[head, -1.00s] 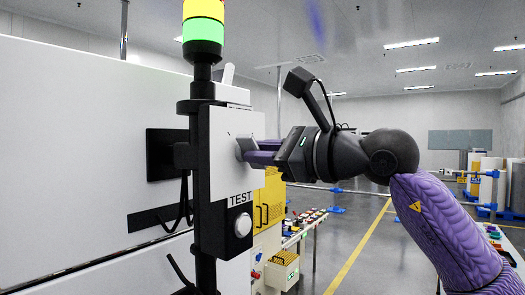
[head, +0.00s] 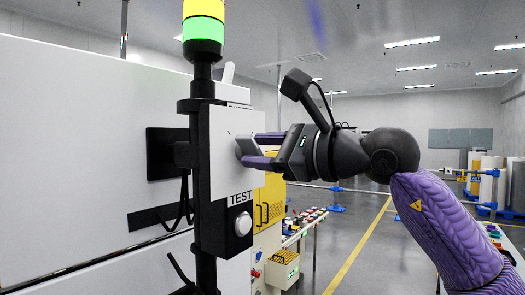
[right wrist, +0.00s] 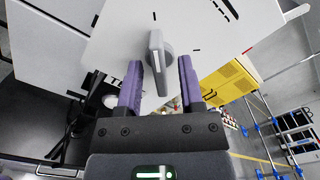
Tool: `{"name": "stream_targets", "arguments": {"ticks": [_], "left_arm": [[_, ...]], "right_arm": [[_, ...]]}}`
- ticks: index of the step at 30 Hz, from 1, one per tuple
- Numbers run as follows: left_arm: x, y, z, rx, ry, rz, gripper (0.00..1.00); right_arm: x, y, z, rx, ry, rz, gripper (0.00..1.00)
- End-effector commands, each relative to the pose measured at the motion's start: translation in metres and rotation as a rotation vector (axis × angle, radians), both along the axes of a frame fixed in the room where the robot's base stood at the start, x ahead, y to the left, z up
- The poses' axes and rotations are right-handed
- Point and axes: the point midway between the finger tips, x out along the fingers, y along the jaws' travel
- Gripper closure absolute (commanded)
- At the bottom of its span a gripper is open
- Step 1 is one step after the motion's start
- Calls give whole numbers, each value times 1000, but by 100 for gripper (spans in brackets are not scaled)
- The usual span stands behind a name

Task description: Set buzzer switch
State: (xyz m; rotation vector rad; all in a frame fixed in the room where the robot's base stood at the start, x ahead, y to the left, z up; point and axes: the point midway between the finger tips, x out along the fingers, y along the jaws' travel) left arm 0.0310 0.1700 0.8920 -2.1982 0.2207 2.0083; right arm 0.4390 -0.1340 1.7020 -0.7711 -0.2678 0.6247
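The buzzer switch is a grey rotary knob (head: 245,148) on the white face of the control box (head: 223,165). In the right wrist view the knob (right wrist: 156,58) has a raised bar handle lying close to upright in the picture. My right gripper (head: 251,149) is at the knob, its purple fingers spread apart above and below it. The markings around the knob are too small to read. My left gripper is not in view.
A round white button (head: 242,224) sits below the word TEST on the same box. A signal lamp (head: 203,28) with yellow and green sections stands above the box. A yellow cabinet (head: 272,197) and a bench with coloured parts are behind.

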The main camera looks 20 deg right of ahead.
Motion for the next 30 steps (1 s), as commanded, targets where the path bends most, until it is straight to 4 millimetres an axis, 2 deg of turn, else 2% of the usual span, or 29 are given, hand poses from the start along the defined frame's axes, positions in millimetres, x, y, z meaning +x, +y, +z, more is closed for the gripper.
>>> {"name": "stream_targets", "arguments": {"ticks": [9, 11, 15, 21, 24, 30], "left_arm": [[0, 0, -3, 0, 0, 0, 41], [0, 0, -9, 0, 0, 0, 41], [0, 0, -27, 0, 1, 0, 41], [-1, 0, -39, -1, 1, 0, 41], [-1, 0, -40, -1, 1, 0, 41], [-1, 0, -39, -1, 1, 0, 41]], "right_arm": [[-3, -3, -2, 0, 1, -1, 49], [-10, -9, -3, -1, 0, -2, 49], [-38, -31, -6, -1, -1, -4, 49], [-70, -56, -3, 1, 1, -3, 49], [-77, -61, -2, 0, 1, -1, 49], [-78, -61, -1, 0, 2, 0, 49]]}}
